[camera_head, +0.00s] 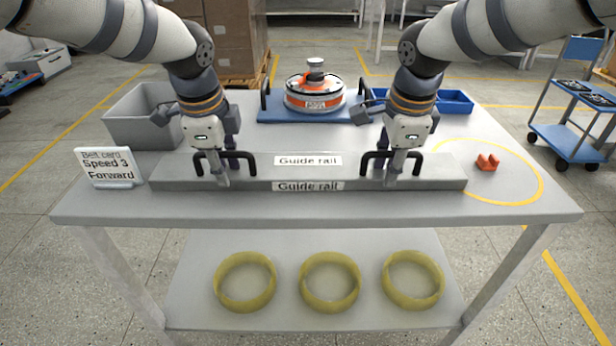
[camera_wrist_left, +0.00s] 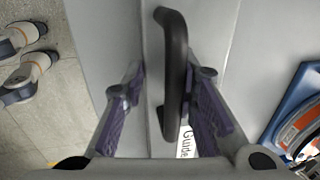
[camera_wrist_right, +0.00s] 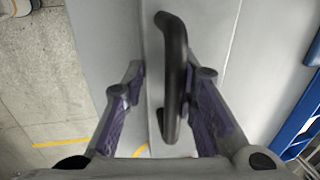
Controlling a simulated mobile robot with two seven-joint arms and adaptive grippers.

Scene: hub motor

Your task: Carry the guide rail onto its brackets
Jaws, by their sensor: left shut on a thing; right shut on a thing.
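The guide rail (camera_head: 255,183) is a long grey bar with a black handle near each end and a "Guide rail" label on its front. It lies lengthwise along the table's front; I cannot tell whether it touches the top. My left gripper (camera_head: 222,176) is shut on the guide rail at its left handle (camera_wrist_left: 174,60), with a finger on either side. My right gripper (camera_head: 391,172) is shut on the guide rail at its right handle (camera_wrist_right: 174,60) in the same way. I cannot make out any brackets for the rail.
A sign (camera_head: 110,167) and grey bin (camera_head: 143,130) stand left. The hub motor (camera_head: 315,96) is behind. An orange block (camera_head: 487,163) sits right, inside a yellow ring. Yellow rings (camera_head: 246,302) lie below.

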